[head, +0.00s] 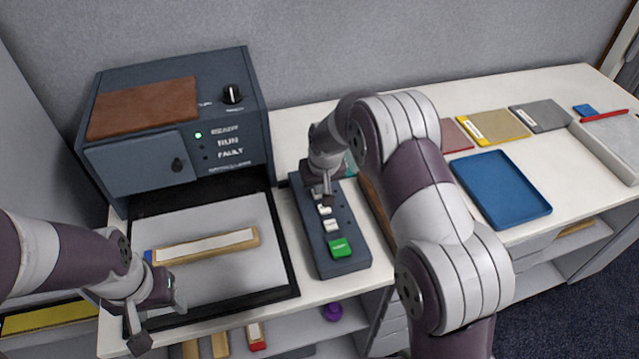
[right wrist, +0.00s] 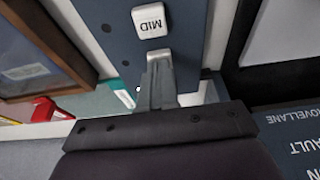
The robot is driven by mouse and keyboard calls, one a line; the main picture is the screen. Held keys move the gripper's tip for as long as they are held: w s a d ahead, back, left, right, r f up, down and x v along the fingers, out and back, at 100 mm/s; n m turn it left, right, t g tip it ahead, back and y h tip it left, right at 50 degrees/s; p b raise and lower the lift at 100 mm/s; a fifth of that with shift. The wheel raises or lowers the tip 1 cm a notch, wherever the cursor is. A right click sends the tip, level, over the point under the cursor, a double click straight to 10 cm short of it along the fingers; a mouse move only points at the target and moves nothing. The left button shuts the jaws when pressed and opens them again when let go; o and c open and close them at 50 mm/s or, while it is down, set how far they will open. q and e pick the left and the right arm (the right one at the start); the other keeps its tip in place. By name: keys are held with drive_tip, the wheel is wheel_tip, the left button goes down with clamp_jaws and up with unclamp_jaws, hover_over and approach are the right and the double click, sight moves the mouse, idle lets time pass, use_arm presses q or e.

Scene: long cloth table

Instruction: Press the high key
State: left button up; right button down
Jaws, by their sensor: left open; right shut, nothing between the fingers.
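A dark blue-grey key box (head: 345,264) stands on the table, with a column of white keys and a green key (head: 340,247) at its near end. In the right wrist view, a white key marked MID (right wrist: 148,20) lies just beyond my fingertips. No key marked high can be read; my right gripper covers the far part of the box. My right gripper (head: 325,198) is shut and empty, pointing down over the far keys; it also shows in the right wrist view (right wrist: 158,62). I cannot tell whether it touches a key. My left gripper (head: 155,318) is open and empty at the lower left.
A machine (head: 180,130) with READY, RUN and FAULT lamps stands behind the left side; the READY lamp is green. A black-framed tray (head: 285,260) holds a wooden bar (head: 205,248). A blue tray (head: 500,190) and colored pads lie right of my right arm.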

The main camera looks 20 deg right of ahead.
drive_tip(key=shift+s+f+b, duration=0.1)
drive_tip(key=shift+f+b, duration=0.5)
drive_tip(key=shift+f, duration=0.3)
drive_tip(key=shift+s, duration=0.3)
drive_tip(key=shift+f, duration=0.2)
drive_tip(key=r+p, duration=0.1)
drive_tip(key=r, duration=0.1)
drive_tip(key=r+p, duration=0.3)
drive_tip(key=shift+w+r, duration=0.4)
drive_tip(key=shift+s+b+v, duration=0.2)
drive_tip(key=shift+b+v, duration=0.45)
drive_tip(key=shift+v, duration=0.2)
wheel_tip(320, 180, up, 6)
hover_over(320, 200)
drive_tip(key=s, duration=0.2)
drive_tip(key=shift+s+r+b, duration=0.1)
drive_tip(key=shift+r+b, duration=0.3)
drive_tip(key=shift+r, duration=0.3)
